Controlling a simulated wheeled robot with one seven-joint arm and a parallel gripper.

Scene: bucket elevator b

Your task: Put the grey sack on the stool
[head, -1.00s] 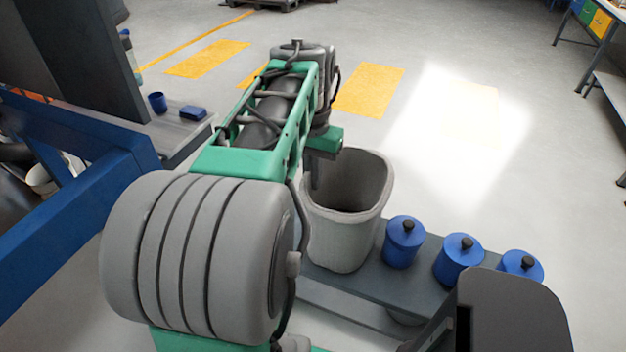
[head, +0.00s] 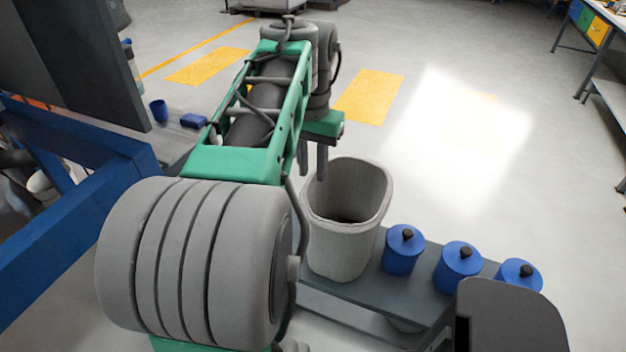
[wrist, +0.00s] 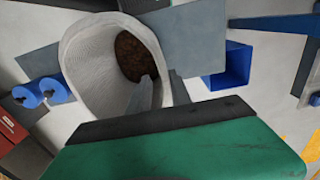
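The grey sack (head: 340,250) is an open, upright, bucket-shaped sack standing on a low dark grey bench (head: 415,290), the stool-like piece in view. Its mouth faces up, and something brown shows inside it in the wrist view (wrist: 137,57). My gripper (head: 313,160) points down at the sack's left rim, with its two fingers apart. In the wrist view, one finger shows against the sack's mouth and the other just outside the rim. The fingers appear to be above the rim and hold nothing.
Several blue lidded canisters (head: 458,268) stand in a row on the bench, right of the sack. A blue cup (head: 158,111) and a small blue box (head: 193,120) sit on a grey surface at the left. A blue frame (head: 75,205) runs along the left.

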